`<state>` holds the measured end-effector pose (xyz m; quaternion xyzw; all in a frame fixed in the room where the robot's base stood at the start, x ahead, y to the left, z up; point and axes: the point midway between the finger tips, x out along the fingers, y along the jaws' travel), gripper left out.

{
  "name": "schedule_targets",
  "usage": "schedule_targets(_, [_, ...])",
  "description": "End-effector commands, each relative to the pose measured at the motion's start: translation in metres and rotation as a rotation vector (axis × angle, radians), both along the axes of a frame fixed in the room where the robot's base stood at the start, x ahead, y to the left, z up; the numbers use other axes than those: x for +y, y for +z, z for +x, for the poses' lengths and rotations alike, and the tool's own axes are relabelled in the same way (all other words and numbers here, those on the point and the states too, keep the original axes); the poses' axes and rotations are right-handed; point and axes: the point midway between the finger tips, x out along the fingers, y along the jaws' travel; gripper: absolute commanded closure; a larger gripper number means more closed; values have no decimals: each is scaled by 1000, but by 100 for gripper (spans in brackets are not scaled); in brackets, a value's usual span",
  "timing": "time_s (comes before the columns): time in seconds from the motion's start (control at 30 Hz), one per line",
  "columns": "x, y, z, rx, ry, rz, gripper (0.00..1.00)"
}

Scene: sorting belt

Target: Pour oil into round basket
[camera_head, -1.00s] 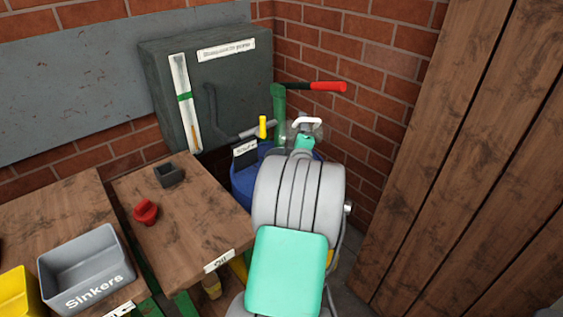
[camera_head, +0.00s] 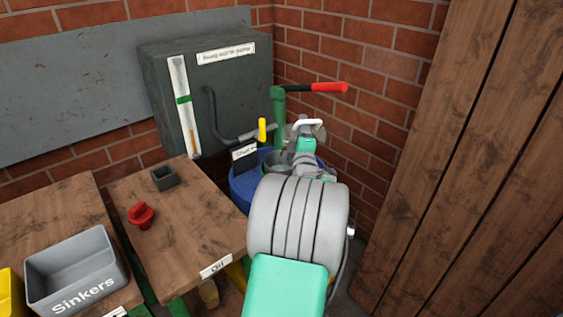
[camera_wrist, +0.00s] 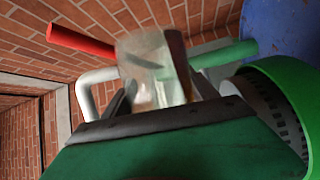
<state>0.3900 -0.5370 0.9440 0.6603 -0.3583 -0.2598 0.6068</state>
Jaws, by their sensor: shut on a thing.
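My gripper (camera_head: 305,147) is over the blue drum (camera_head: 243,188) in the corner, largely hidden by my arm. It is shut on a clear see-through container (camera_wrist: 150,75), seen between the fingers in the wrist view. I cannot tell how much oil is in it. A white curved handle (camera_head: 308,124) shows by the gripper and also in the wrist view (camera_wrist: 90,92). A round open vessel (camera_head: 277,163), seemingly the round basket, sits at the drum top, just left of my gripper. A green-rimmed round opening with a slotted inside (camera_wrist: 275,95) is at right in the wrist view.
A green post (camera_head: 278,110) with a red-handled lever (camera_head: 328,87) stands behind the gripper. A yellow-tipped lever (camera_head: 262,130) is at its left. The Oil table (camera_head: 190,220) holds a red knob-like piece (camera_head: 141,215) and a dark box (camera_head: 164,177). A wooden wall (camera_head: 465,160) bounds the right.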

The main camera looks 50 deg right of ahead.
Motion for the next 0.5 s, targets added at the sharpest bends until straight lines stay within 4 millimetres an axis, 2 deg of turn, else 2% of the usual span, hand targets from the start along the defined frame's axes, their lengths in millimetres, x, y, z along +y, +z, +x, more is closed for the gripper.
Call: schedule_targets(0.5, [0, -2, -2, 17, 1, -29, 80])
